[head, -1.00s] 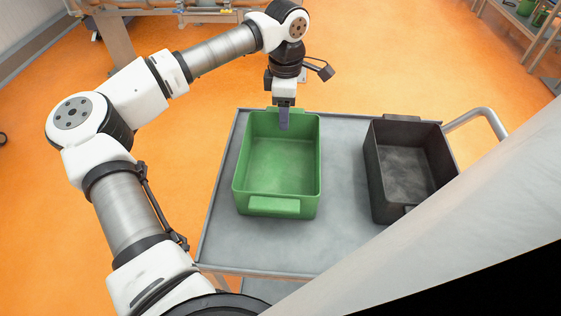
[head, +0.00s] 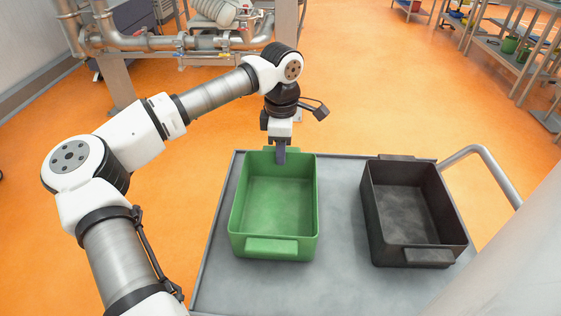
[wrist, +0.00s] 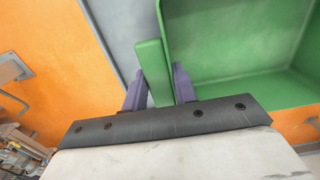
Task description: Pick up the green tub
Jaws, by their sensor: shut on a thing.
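The green tub (head: 278,205) stands on the grey trolley, empty, with a handle lip at its near end. My gripper (head: 281,156) is at the tub's far end, pointing down. In the wrist view my gripper (wrist: 160,88) has one purple finger on each side of the tub's green handle lip (wrist: 153,70), shut on it. The tub's inside (wrist: 235,45) fills the right of that view. I see no clear gap between tub and trolley; its underside is hidden.
A black tub (head: 408,215) stands to the right on the same grey trolley (head: 338,240), with a strip of bare top between the two tubs. The trolley has a rail handle (head: 480,155) at right. Pipework (head: 170,40) and shelves (head: 515,45) stand beyond the orange floor.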

